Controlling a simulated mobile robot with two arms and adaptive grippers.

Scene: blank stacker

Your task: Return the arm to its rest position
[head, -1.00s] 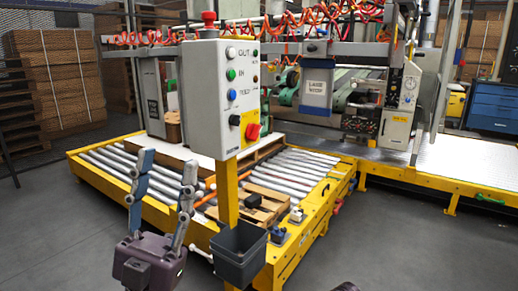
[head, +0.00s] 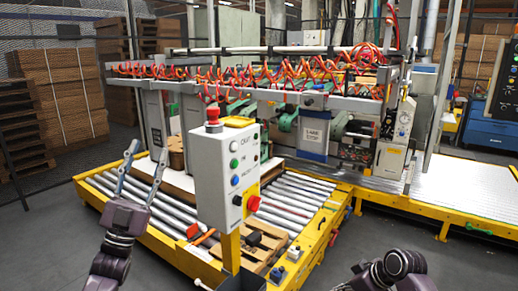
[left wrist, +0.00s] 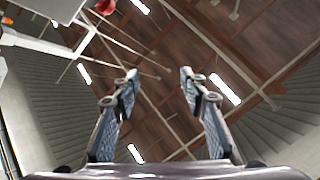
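My left gripper (head: 148,152) points upward at the left of the head view, in front of the roller conveyor. Its two fingers are spread, with nothing between them. In the left wrist view the same gripper (left wrist: 159,82) shows two fingers well apart against the ceiling. My right arm (head: 390,270) shows at the bottom right of the head view as dark links. Its gripper fingers are out of sight.
A control box (head: 222,170) with buttons stands on a yellow post right of my left gripper. A roller conveyor (head: 290,205) with a yellow frame lies behind it. Grey floor (head: 40,240) is clear at the left.

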